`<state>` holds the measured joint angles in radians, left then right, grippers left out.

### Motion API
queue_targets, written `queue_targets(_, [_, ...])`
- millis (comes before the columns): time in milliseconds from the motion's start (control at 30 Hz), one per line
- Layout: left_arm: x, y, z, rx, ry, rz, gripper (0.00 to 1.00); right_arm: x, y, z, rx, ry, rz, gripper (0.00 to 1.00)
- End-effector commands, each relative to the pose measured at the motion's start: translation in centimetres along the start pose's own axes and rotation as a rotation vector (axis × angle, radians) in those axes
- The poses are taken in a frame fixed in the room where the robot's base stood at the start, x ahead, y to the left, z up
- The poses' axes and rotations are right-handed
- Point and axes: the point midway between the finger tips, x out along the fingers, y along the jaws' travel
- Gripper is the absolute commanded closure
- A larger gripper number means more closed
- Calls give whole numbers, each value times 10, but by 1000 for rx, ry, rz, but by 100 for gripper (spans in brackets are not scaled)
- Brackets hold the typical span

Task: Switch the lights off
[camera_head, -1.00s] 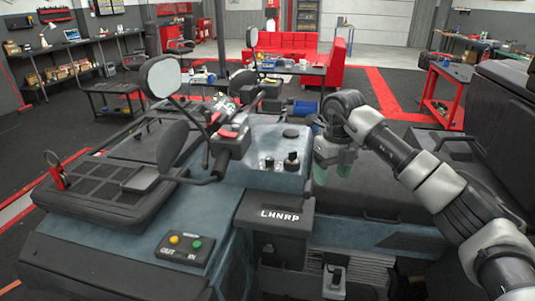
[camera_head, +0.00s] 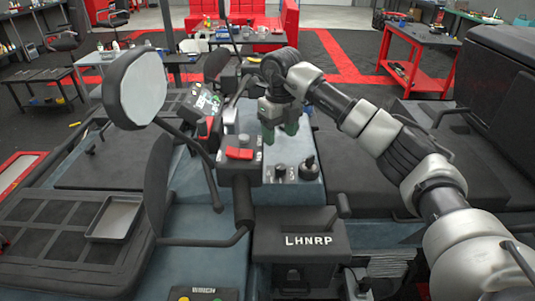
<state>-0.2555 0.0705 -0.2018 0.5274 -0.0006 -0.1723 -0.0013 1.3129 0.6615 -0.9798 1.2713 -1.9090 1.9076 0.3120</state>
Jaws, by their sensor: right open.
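A blue-grey console in the middle of the head view carries two black knobs: a left knob (camera_head: 281,171) and a right knob (camera_head: 308,167). Beside them a black handlebar control block has a red switch (camera_head: 240,153). I cannot tell which of these controls works the lights. My right gripper (camera_head: 279,131) is over the far part of the console, just beyond the knobs, pointing down. Its green-tipped fingers are apart with nothing between them, and it seems clear of the knobs. My left gripper is out of view.
A round mirror (camera_head: 137,87) and the black handlebar (camera_head: 243,201) stand left of the console. A shallow metal tray (camera_head: 115,218) lies on the left rack. A dark seat (camera_head: 385,145) lies to the right.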

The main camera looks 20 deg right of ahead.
Motion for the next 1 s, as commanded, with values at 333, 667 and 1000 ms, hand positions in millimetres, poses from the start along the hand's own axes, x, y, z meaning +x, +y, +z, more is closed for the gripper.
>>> queue_targets(333, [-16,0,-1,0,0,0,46,59,0,-1,0,6,1,41])
queue_targets(667, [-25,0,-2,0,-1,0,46,100,0,-1,-1,2,0,41])
queue_targets(1000, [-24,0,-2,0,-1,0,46,104,0,-1,-1,1,0,42])
